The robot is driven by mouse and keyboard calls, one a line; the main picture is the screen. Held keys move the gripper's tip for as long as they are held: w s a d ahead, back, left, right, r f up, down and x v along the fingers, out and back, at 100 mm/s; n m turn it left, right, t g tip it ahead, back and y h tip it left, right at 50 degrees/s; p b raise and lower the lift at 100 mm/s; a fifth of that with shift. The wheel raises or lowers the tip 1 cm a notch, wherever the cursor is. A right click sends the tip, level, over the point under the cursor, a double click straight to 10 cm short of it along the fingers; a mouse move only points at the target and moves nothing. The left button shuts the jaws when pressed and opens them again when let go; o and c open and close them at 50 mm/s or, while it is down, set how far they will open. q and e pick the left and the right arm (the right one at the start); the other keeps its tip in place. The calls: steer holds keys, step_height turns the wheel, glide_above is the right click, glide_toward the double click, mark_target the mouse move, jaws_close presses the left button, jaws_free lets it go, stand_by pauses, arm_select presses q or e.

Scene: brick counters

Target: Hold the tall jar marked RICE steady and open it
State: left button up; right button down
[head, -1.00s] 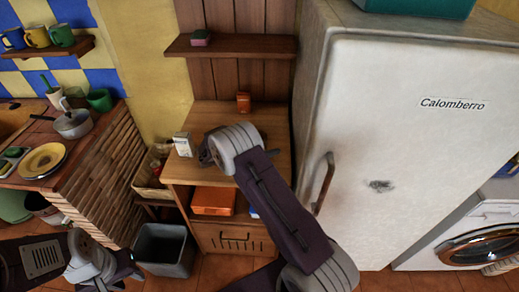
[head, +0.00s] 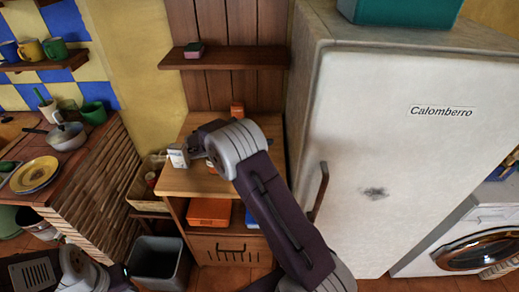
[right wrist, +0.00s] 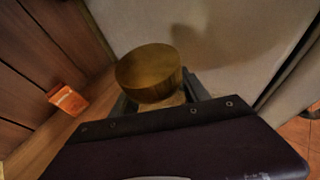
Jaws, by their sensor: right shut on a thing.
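In the right wrist view a thing with a round wooden lid (right wrist: 149,72) stands between the fingers of my right gripper (right wrist: 160,98). A strip of paler body shows under the lid. It looks like the jar, but no RICE marking is visible. My right gripper is shut on it below the lid, which sits in place. In the head view my right wrist hangs over the wooden cabinet (head: 172,183) and mostly hides the jar. My left arm shows at the lower left; its gripper is out of the picture.
An orange box (right wrist: 68,100) stands near the back boards. The fridge (head: 385,150) rises close on the right. A wall shelf (head: 228,59) hangs above.

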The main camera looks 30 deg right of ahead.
steer(key=shift+r, duration=0.75)
steer(key=c, duration=1.3)
jaws_free()
jaws_close()
